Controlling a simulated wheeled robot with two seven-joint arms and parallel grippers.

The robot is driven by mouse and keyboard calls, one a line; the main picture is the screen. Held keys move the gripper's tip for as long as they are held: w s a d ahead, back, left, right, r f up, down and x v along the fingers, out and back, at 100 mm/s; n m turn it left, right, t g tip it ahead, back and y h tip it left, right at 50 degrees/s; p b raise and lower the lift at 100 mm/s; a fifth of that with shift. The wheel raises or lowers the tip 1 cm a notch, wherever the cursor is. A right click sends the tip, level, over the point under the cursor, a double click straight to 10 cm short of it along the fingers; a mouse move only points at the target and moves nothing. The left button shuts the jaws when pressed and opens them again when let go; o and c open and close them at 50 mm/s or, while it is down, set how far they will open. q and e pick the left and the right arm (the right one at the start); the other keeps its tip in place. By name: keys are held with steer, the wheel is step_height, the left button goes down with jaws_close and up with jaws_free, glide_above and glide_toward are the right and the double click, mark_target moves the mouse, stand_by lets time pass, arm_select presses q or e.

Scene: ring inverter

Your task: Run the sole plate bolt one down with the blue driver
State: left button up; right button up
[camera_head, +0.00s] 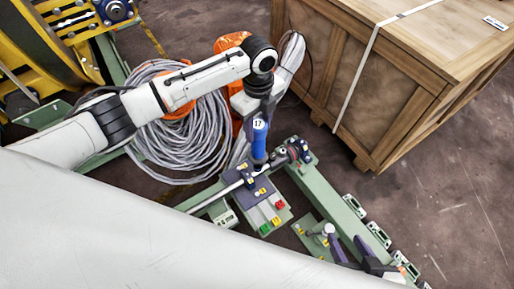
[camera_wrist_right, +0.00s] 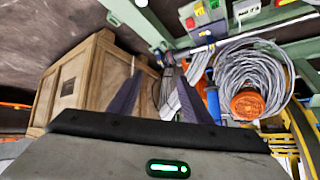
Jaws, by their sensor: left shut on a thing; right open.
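The blue driver (camera_head: 259,142) stands roughly upright with a white "17" label on its top. My left gripper (camera_head: 259,117) is shut on it; the fingers are partly hidden behind the handle. The driver's lower end is over the dark fixture on the green frame (camera_head: 345,215), and I cannot tell whether it touches a bolt. Sole plate bolt one cannot be told apart at this size. The driver also shows in the right wrist view (camera_wrist_right: 212,102). My right gripper (camera_wrist_right: 163,78) is open and empty, its two dark fingers apart. In the head view it is low at the right.
A large wooden crate (camera_head: 400,75) stands at the back right. A coil of grey cable (camera_head: 180,125) lies behind my left arm. A block with coloured buttons (camera_head: 268,213) sits beside the driver. Several small fittings line the frame. The floor at the right is clear.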

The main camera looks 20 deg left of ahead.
mark_target(258, 155)
arm_select(q)
steer(key=s+d+f+m+p, duration=0.1)
steer(key=s+f+m+p, duration=0.1)
steer(key=f+m, duration=0.6)
steer(key=s+m, duration=0.1)
steer(key=m, duration=0.1)
steer(key=shift+s+m+p, duration=0.15)
steer(key=shift+m+p, duration=0.2)
steer(key=shift+m, duration=0.05)
arm_select(e)
steer(key=shift+s+d+r, duration=0.15)
steer(key=shift+d+r, duration=0.05)
steer(key=shift+r, duration=0.25)
steer(key=shift+s+d+r, duration=0.1)
steer(key=shift+d+r, duration=0.05)
steer(key=shift+r, duration=0.25)
arm_select(q)
steer(key=shift+r, duration=0.15)
arm_select(e)
steer(key=shift+r, duration=0.1)
arm_select(q)
step_height(258, 155, down, 6)
steer(key=b, duration=0.4)
arm_select(e)
steer(key=shift+a+f, duration=0.2)
steer(key=shift+f, duration=1.05)
steer(key=shift+s, duration=0.1)
